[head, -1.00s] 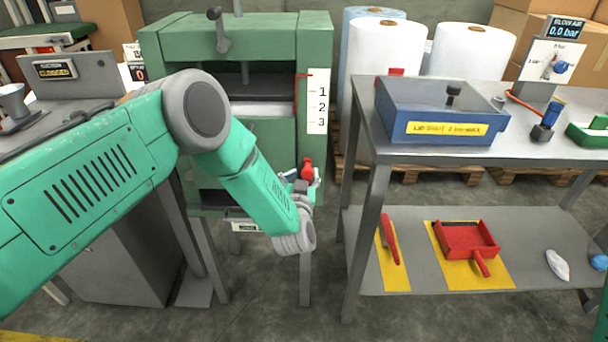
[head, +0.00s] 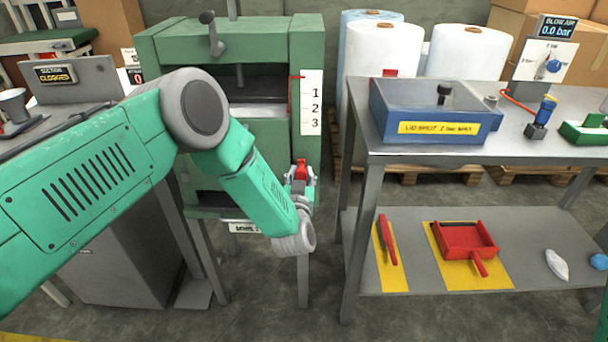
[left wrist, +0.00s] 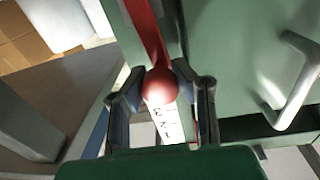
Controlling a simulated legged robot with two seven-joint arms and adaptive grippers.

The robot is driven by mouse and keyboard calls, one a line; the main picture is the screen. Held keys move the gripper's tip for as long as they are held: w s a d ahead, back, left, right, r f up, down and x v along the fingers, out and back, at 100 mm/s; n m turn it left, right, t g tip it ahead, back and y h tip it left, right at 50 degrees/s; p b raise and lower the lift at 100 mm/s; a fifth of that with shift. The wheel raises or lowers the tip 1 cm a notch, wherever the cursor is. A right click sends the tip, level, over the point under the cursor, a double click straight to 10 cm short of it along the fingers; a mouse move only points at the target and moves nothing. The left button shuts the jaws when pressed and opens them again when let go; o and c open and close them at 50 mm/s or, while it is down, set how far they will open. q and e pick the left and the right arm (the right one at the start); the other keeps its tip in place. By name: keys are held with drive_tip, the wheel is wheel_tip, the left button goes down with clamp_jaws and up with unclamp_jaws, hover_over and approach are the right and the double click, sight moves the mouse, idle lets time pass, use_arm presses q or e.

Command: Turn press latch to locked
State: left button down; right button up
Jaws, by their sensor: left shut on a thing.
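The press (head: 275,150) is a green frame with a white 1-2-3 plate (head: 311,102). Its latch has a red handle (head: 300,168) low on the press's right front side. In the left wrist view the handle is a red bar running up from a round red knob (left wrist: 160,86). My left gripper (head: 301,182) is at this handle, with its fingers (left wrist: 162,98) on both sides of the knob, shut on it. The arm and wrist hide part of the press front and the latch's lower part. My right gripper is not in view.
A grey bench (head: 410,150) stands close to the right of the press, with a blue box (head: 437,112) on top. A red tray (head: 465,240) lies on its lower shelf. A grey cabinet (head: 125,245) stands at left. In the left wrist view a metal handle (left wrist: 297,85) sits beside the latch.

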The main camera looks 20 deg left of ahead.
use_arm(q)
drive_tip(key=shift+s+a+f+n, duration=0.25)
drive_tip(key=shift+f+n, duration=0.1)
drive_tip(key=shift+n, duration=0.45)
drive_tip(key=a+f+n+b, duration=0.1)
drive_tip(key=n, duration=0.1)
drive_tip(key=a+f+n+b, duration=0.1)
drive_tip(key=n, duration=0.2)
drive_tip(key=s+a+f+n+b, duration=0.1)
drive_tip(key=a+n, duration=0.1)
drive_tip(key=n, duration=0.1)
drive_tip(key=shift+f+b, duration=0.15)
drive_tip(key=shift+b, duration=0.15)
drive_tip(key=f+n+b, duration=0.1)
drive_tip(key=n, duration=0.1)
drive_tip(key=f+n+b, duration=0.1)
drive_tip(key=n, duration=0.1)
drive_tip(key=shift+s+a+y, duration=0.15)
drive_tip(key=shift+a+y, duration=0.2)
drive_tip(key=shift+y, duration=0.05)
drive_tip(key=shift+f+n+b, duration=0.3)
drive_tip(key=shift+n+b, duration=0.3)
drive_tip(key=shift+n, duration=0.25)
drive_tip(key=shift+f+n+b, duration=0.3)
drive_tip(key=shift+n+b, duration=0.25)
drive_tip(key=shift+n, duration=0.3)
drive_tip(key=c, duration=1.2)
unclamp_jaws()
drive_tip(key=shift+a+r, duration=0.1)
